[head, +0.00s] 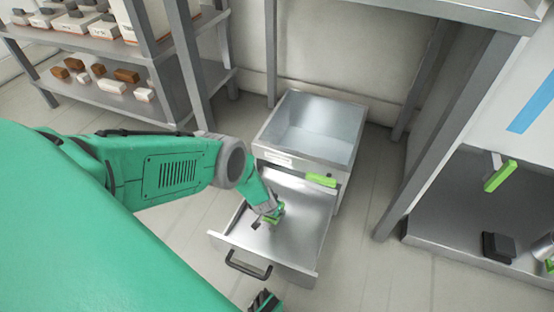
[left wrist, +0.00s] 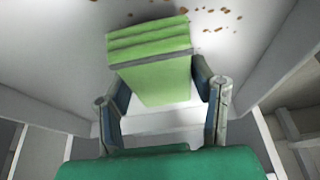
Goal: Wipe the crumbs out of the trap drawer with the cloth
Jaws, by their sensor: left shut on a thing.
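The trap drawer (head: 300,252) is pulled out of the metal unit, its black handle (head: 246,265) at the front. My left gripper (head: 271,214) is inside the drawer, low over its floor. It is shut on the folded green cloth (left wrist: 152,80), which fills the middle of the left wrist view. Brown crumbs (left wrist: 222,15) lie scattered on the pale drawer floor beyond the cloth and to its right. In the head view a dark spot shows beside the gripper. A dark and green tip, perhaps my right gripper (head: 264,301), is cut off by the bottom edge; its jaws are unclear.
The unit has an open, empty-looking top bin (head: 312,140) and a green piece (head: 321,180) on its front. A shelf rack (head: 110,45) with several boxes and blocks stands left. A table leg (head: 405,165) and a low tray (head: 470,245) stand right.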

